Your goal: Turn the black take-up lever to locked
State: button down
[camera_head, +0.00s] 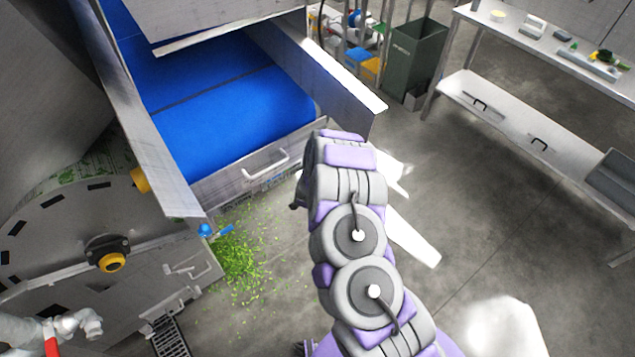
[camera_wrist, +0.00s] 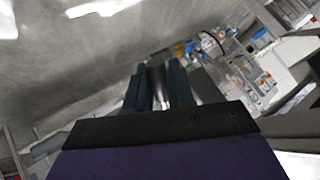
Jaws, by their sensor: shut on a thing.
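My gripper (camera_wrist: 160,88) shows in the wrist view, with two dark fingers close together around a narrow dark, rounded piece (camera_wrist: 157,77). The piece appears to be the black take-up lever, though most of it is hidden between the fingers. Its locked or unlocked position cannot be told. In the head view my arm reaches up to the near right corner of the blue conveyor belt (camera_head: 235,118), and the gripper is hidden behind the arm's end. The lever does not show in that view.
A metal handle (camera_head: 265,161) is on the conveyor's end panel. Chopped greens (camera_head: 240,262) lie on the floor beside the drum machine (camera_head: 60,250). A grey-green bin (camera_head: 413,58) and a steel bench (camera_head: 540,55) stand beyond.

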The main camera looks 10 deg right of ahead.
dwell(0.3)
jog(key=c, duration=1.2)
grip_release()
jog(key=shift+w, duration=0.15)
jog(key=shift+o, duration=0.2)
